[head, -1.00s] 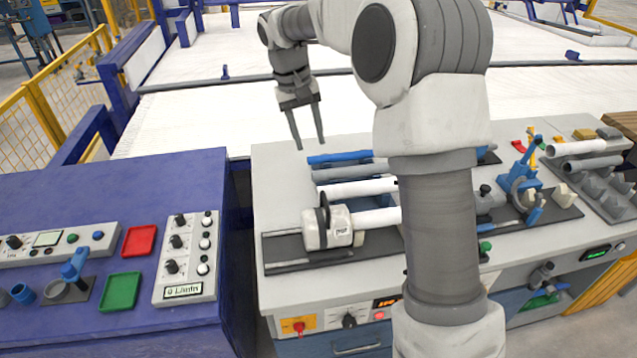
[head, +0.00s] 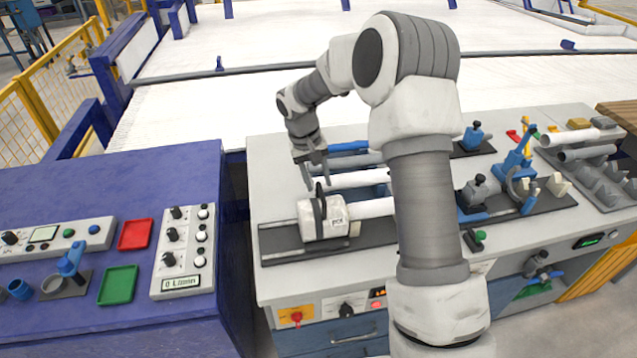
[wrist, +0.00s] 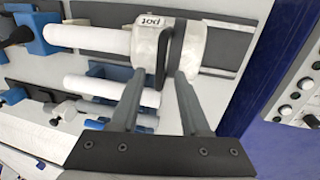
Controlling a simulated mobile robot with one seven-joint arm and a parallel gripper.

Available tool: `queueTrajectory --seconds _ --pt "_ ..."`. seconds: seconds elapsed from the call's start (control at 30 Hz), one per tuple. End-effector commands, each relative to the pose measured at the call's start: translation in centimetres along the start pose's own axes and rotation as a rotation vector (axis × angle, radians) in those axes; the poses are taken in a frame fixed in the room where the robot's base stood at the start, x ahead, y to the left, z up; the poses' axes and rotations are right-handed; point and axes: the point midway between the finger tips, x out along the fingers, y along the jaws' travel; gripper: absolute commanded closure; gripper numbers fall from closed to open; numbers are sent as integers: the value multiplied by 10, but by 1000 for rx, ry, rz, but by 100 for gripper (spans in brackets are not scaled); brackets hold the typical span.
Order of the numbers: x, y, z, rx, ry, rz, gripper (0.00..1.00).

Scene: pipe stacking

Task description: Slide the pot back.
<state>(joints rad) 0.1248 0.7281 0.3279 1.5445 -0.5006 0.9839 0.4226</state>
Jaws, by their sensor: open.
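The pot (head: 337,217) is a white block marked "pot" with an upright black plate-like handle (head: 320,206). It sits on a dark rail (head: 280,243) on the grey bench, with a white pipe (head: 372,208) meeting its right side. My gripper (head: 317,184) is open and empty, pointing down just above and behind the pot. In the wrist view, my gripper (wrist: 161,76) has its fingertips either side of the black handle (wrist: 167,58), with the pot (wrist: 150,45) beyond. I cannot tell if the fingers touch it.
Other pipes (head: 345,179) lie behind the pot. A blue clamp fixture (head: 515,168) stands on the right of the bench. A purple console (head: 130,180) with red and green trays is on the left, across a gap. The rail left of the pot is bare.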

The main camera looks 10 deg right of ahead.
Motion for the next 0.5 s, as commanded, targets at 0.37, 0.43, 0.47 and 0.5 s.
queueTrajectory --seconds 0.37,0.43,0.47,0.5 --pt "16 0 0 0 0 -1 54" --pt "16 0 0 0 0 -1 54" --pt "16 0 0 0 0 -1 54" --pt "16 0 0 0 0 0 61"
